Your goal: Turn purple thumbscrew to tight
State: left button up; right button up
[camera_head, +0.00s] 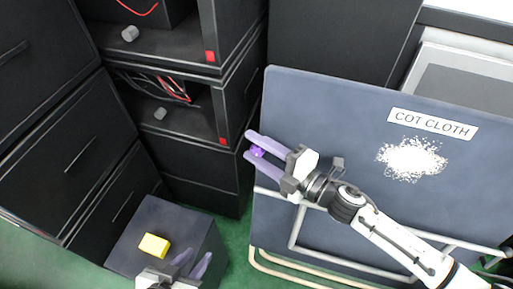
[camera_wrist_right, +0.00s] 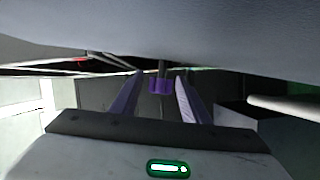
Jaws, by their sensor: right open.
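The purple thumbscrew (camera_head: 257,152) is at the left part of the dark blue panel, between the two fingers of my right gripper (camera_head: 252,146). In the right wrist view the thumbscrew (camera_wrist_right: 160,86) lies between the fingertips of my right gripper (camera_wrist_right: 158,80), with gaps on both sides. The right gripper is open. My left gripper (camera_head: 192,265) is low in the head view, by the dark box with a yellow block; its two fingers stand apart with nothing seen between them. Any tight mark on the thumbscrew cannot be made out.
The dark blue panel (camera_head: 330,110) bears a "COT CLOTH" label (camera_head: 432,123) and a white speckled patch (camera_head: 411,157). Pale tube rails (camera_head: 294,238) run below it. A yellow block (camera_head: 153,245) sits on a dark box (camera_head: 165,217). Black cabinets (camera_head: 190,60) stand at left.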

jog(key=v, duration=1)
jog(key=shift+s, duration=0.1)
